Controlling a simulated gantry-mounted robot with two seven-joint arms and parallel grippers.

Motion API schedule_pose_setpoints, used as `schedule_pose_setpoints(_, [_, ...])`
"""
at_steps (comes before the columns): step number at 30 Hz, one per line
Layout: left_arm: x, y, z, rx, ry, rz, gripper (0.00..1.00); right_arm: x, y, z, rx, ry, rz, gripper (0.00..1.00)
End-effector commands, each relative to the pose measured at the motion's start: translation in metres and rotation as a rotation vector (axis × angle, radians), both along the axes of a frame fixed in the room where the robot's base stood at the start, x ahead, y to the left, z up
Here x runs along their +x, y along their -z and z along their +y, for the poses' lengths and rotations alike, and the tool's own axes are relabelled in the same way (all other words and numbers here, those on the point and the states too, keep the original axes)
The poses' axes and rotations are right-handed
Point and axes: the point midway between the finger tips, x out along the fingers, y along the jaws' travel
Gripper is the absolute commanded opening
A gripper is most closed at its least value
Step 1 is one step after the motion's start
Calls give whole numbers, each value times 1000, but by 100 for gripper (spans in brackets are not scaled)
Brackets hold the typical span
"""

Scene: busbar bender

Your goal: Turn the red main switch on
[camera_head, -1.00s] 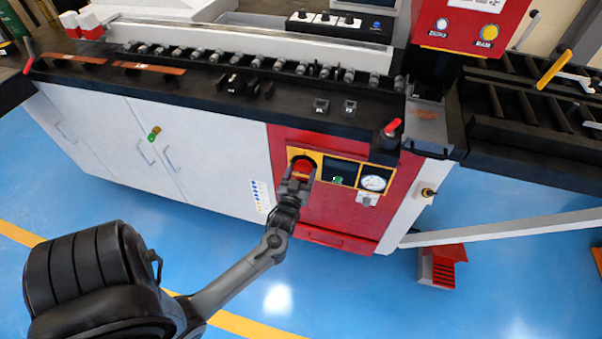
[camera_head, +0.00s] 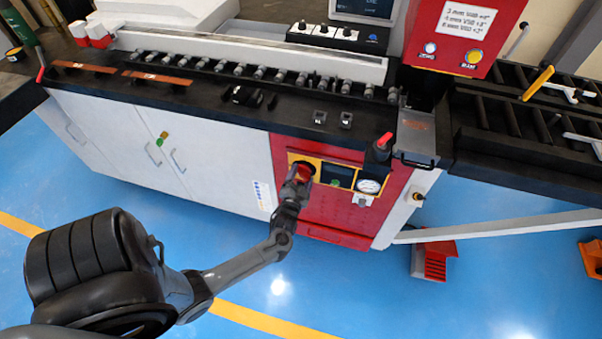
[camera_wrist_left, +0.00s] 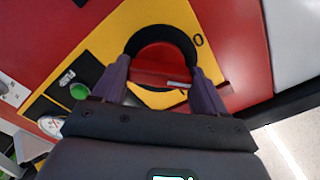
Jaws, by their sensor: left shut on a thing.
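The red main switch (camera_head: 304,171) sits on a yellow plate on the red front panel of the machine. In the left wrist view the round red switch (camera_wrist_left: 160,66) fills the space between my gripper's fingers, inside a black ring, with a "0" mark on the yellow plate (camera_wrist_left: 90,50) to its right. My left gripper (camera_head: 298,180) is shut on the switch; its fingers (camera_wrist_left: 162,88) lie on either side of it. A pale mark shows on the switch's lower right. The right gripper is not in view.
Right of the switch are a green button (camera_head: 336,183) and a round gauge (camera_head: 369,186). A black worktop (camera_head: 220,105) with rollers overhangs the panel. A small red-tipped lever (camera_head: 384,142) stands at its front edge. The blue floor (camera_head: 240,285) before the panel is clear.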

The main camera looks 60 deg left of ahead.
Motion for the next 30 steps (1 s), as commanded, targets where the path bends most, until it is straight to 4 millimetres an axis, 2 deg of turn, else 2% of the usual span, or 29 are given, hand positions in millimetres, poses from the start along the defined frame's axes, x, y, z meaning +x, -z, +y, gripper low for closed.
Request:
schedule_pose_setpoints(1, [0,-4,0,33,1,33,42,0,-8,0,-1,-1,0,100])
schedule_pose_setpoints(12, [0,-3,0,286,1,274,42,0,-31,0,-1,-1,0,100])
schedule_pose_setpoints(21, [0,-2,0,455,0,436,42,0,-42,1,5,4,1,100])
schedule_pose_setpoints(30, [0,-1,0,549,0,528,42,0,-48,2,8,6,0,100])
